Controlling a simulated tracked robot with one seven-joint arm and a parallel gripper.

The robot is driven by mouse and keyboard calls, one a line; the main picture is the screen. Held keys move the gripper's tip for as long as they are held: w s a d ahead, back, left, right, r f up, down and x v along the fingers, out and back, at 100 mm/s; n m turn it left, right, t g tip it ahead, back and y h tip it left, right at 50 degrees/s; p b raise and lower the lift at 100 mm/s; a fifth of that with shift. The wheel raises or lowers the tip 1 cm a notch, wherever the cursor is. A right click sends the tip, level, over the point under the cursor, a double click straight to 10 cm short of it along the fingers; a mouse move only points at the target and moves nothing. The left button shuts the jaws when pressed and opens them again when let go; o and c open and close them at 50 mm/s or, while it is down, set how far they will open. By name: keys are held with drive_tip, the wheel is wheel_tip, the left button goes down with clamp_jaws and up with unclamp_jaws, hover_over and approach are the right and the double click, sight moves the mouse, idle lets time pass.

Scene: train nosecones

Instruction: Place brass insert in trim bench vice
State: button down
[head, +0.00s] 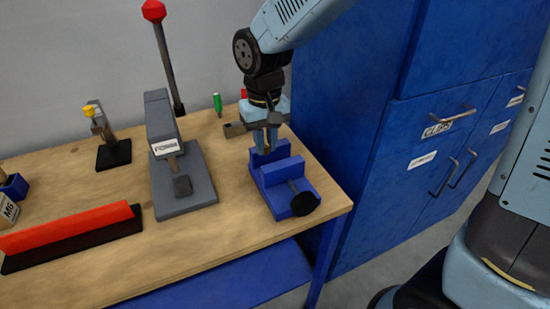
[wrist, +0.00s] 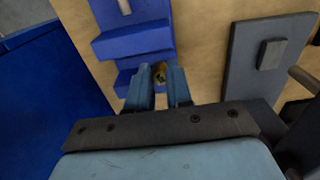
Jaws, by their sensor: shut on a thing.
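The blue trim bench vice (head: 285,188) stands on the wooden bench near its right front corner. It also shows in the wrist view (wrist: 135,42), with its jaws apart. My gripper (head: 267,148) points down over the vice's rear jaw area. In the wrist view my gripper (wrist: 160,75) is shut on the small brass insert (wrist: 160,74), which shows between the fingertips beside the blue jaws. Whether the insert touches the vice I cannot tell. In the head view the insert is mostly hidden by the fingers.
A grey press (head: 172,170) stands left of the vice; its base (wrist: 257,75) shows at right in the wrist view. A red-topped bar (head: 70,230) lies front left. A green item (head: 218,103) stands behind. Blue cabinets (head: 400,130) rise close on the right.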

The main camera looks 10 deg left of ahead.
hover_over(275, 159)
drive_tip(key=s, duration=0.2)
wheel_tip(275, 159, down, 5)
drive_tip(key=shift+s+d+r, duration=0.15)
drive_tip(key=shift+r, duration=0.05)
wheel_tip(275, 159, down, 3)
drive_tip(key=shift+f, duration=0.2)
drive_tip(key=c, duration=1)
unclamp_jaws()
drive_tip(key=shift+c, duration=0.2)
